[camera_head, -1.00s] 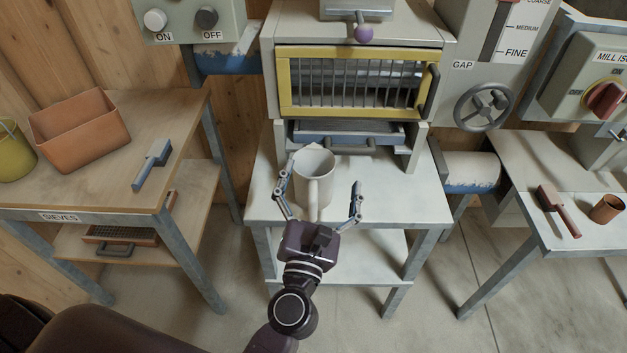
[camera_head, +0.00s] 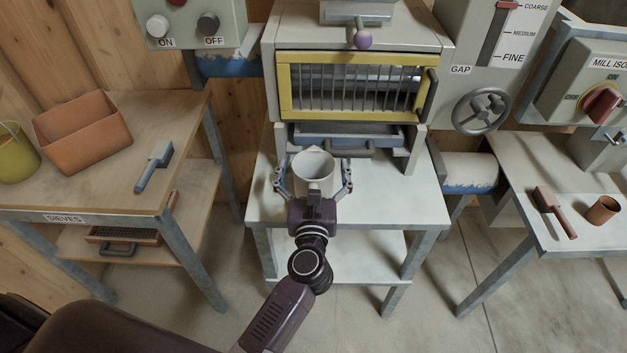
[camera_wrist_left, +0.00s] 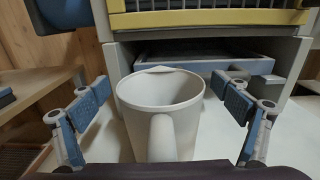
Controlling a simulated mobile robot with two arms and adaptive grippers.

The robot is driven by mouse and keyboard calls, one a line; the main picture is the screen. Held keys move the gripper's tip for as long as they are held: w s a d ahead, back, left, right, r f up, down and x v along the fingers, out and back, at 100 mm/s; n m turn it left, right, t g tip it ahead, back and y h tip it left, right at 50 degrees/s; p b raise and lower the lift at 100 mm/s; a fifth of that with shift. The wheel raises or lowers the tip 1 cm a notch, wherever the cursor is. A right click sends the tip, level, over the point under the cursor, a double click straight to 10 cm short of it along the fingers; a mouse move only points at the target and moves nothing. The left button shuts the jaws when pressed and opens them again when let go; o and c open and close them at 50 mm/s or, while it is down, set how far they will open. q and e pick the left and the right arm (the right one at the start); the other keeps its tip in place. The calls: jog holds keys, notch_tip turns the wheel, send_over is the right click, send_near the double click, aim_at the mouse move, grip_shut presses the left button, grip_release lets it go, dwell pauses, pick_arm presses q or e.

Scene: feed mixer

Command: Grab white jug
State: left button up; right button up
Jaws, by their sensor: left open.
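The white jug (camera_head: 314,168) stands upright on the white table in front of the mill, in the middle of the head view. In the left wrist view the jug (camera_wrist_left: 160,105) shows its open mouth, with its handle facing my gripper. My left gripper (camera_head: 314,180) is open, with one finger on each side of the jug. In the left wrist view the gripper (camera_wrist_left: 158,110) has visible gaps between both fingers and the jug. The jug's lower part is hidden behind my gripper in the head view. My right gripper is not in view.
The white table (camera_head: 400,195) is clear to the jug's right. The mill's yellow-framed grille (camera_head: 350,85) and a blue-grey tray (camera_head: 345,137) are behind it. A sieve bench (camera_head: 120,185) with an orange bin (camera_head: 85,140) stands left. Another table with a red brush (camera_head: 553,212) stands right.

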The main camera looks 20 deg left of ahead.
pick_arm(q)
jog(key=c, duration=1.7)
jog(key=shift+o, duration=0.2)
